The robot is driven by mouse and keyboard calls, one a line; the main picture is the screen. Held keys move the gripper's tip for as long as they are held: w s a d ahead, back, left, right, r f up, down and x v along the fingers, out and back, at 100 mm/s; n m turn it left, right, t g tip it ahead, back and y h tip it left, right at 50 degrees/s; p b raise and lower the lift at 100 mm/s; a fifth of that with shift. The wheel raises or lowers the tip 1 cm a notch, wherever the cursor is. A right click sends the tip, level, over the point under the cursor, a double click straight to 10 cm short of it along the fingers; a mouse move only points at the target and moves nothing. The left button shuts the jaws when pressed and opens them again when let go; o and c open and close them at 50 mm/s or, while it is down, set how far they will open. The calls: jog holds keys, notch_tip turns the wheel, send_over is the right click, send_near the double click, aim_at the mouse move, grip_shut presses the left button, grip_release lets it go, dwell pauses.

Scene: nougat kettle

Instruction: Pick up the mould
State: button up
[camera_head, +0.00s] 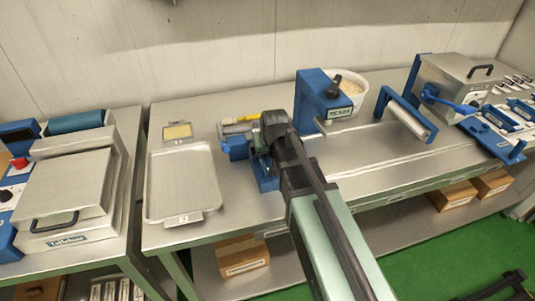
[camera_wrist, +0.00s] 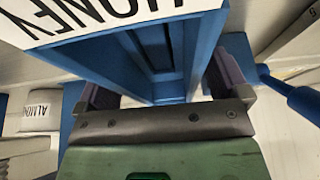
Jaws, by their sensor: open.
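My gripper (camera_wrist: 165,84) is open. In the wrist view its two dark fingers stand on either side of a blue, open, trough-like piece (camera_wrist: 160,50) with a recessed inside, which may be the mould; I cannot tell for sure. I cannot tell whether the fingers touch it. In the camera_head view my dark wrist hangs over the bench beside blue parts (camera_head: 265,178), and hides my fingertips and part of those blue parts.
A white label (camera_wrist: 90,12) reading partly "ONEY" lies close to my gripper. A metal tray (camera_head: 183,215) is left on the bench. A blue press-like machine (camera_head: 312,95), a white bowl (camera_head: 355,80) and a blue-ended roller frame (camera_head: 410,112) stand to the right.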

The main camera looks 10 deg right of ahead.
jog(key=c, duration=1.2)
jog(key=shift+r, duration=0.1)
notch_tip(320, 180, up, 20)
jog(key=p, duration=2)
